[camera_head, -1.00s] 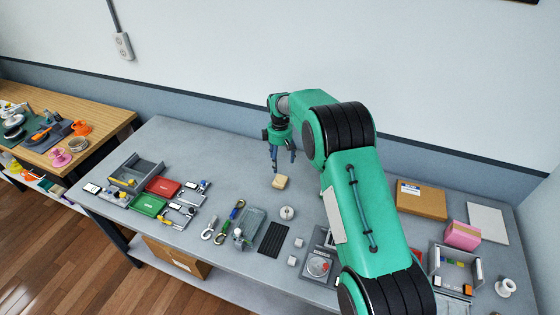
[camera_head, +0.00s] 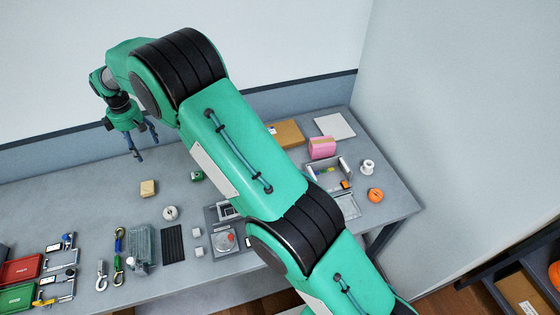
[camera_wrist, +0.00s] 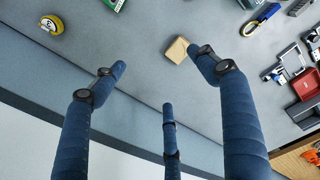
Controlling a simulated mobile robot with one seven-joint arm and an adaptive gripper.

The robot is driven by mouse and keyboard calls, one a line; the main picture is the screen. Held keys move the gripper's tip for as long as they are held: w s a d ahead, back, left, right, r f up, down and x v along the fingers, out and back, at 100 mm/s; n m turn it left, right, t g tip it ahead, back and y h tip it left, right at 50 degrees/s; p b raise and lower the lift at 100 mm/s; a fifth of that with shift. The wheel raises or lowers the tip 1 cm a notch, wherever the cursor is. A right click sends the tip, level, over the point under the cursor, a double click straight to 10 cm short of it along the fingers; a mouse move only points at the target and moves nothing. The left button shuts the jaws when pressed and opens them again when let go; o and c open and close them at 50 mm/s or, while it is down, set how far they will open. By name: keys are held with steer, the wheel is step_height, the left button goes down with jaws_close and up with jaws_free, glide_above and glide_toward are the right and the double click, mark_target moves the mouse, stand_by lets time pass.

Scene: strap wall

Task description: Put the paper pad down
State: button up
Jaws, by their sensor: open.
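A small tan block (camera_head: 148,188), which looks like the paper pad, lies on the grey bench, clear of other objects. It also shows in the wrist view (camera_wrist: 177,50), close to the tip of the right finger in the picture. My gripper (camera_head: 147,151) hangs above the bench, behind and above the pad. Its blue fingers are spread apart with nothing between them, as the wrist view also shows (camera_wrist: 158,75). In the head view the fingertips are apart from the pad.
A green item (camera_head: 197,176) and a white disc (camera_head: 170,213) lie right of the pad. A black ribbed mat (camera_head: 172,245) and a clear box (camera_head: 143,245) lie in front. A cardboard box (camera_head: 286,133) and pink block (camera_head: 322,147) stand farther right. The bench left of the pad is bare.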

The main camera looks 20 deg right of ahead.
steer(key=s+d+r+m+t, duration=0.1)
steer(key=s+d+r+m, duration=0.1)
steer(key=d+r, duration=0.55)
steer(key=s+d+r+m, duration=0.2)
steer(key=s+d+r, duration=0.1)
steer(key=d+r, duration=0.5)
steer(key=s+d+r+m+t, duration=0.1)
steer(key=s+d+r+m, duration=0.3)
steer(key=s+d+r, duration=0.9)
steer(key=s+d+m+t, duration=0.1)
steer(key=s+d+m, duration=0.1)
steer(key=s+d, duration=0.4)
steer(key=s+d+m+t, duration=0.1)
steer(key=s+d+m, duration=0.2)
steer(key=s, duration=1.2)
steer(key=s+d+m+t, duration=0.1)
steer(key=s+d+m, duration=0.2)
steer(key=s+d, duration=0.6)
steer(key=shift+s+f, duration=0.4)
steer(key=shift+s, duration=0.25)
steer(key=shift+f, duration=0.15)
step_height(320, 180, down, 8)
steer(key=b, duration=0.8)
steer(key=shift+b, duration=0.3)
